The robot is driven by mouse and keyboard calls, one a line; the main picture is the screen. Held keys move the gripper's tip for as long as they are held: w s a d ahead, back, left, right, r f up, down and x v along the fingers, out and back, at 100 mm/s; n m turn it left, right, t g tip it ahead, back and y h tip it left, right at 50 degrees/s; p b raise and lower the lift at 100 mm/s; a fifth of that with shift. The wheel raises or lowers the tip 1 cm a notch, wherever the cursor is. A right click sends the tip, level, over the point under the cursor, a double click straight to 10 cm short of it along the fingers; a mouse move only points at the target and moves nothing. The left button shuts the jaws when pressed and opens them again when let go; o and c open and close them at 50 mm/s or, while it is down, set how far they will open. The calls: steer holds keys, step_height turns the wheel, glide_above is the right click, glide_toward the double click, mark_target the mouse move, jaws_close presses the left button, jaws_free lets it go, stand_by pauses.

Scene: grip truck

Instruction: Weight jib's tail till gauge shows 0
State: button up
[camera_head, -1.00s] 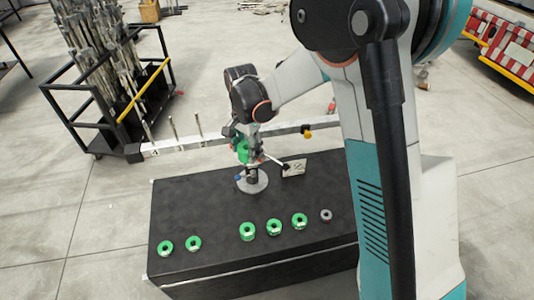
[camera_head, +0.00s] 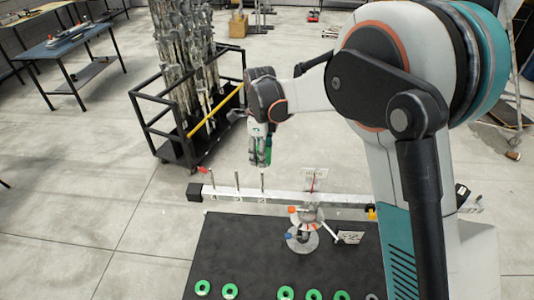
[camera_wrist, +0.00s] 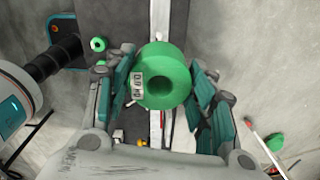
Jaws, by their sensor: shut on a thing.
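My gripper (camera_head: 260,152) is shut on a green ring weight (camera_wrist: 178,72), held up in the air. The weight's white label faces the wrist camera, too small to read surely.
Several green ring weights (camera_head: 285,293) and one grey ring lie along the near side of the black table (camera_head: 235,250). A round-based stand (camera_head: 302,242) and a small card (camera_head: 350,237) sit near its far edge. A black cart of poles (camera_head: 165,120) stands behind the jib's left arm.

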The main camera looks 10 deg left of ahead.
steer(key=b, duration=0.2)
glide_above(262, 193)
steer(key=shift+w+f, duration=0.2)
steer(key=shift+f, duration=1.2)
steer(key=shift+w+f, duration=0.15)
steer(key=shift+f, duration=1.25)
steer(key=shift+f+b, duration=3.9)
steer(key=shift+f, duration=1.15)
steer(key=shift+f, duration=0.1)
steer(key=o, duration=1.1)
steer(key=shift+c, duration=0.2)
step_height(262, 193, up, 12)
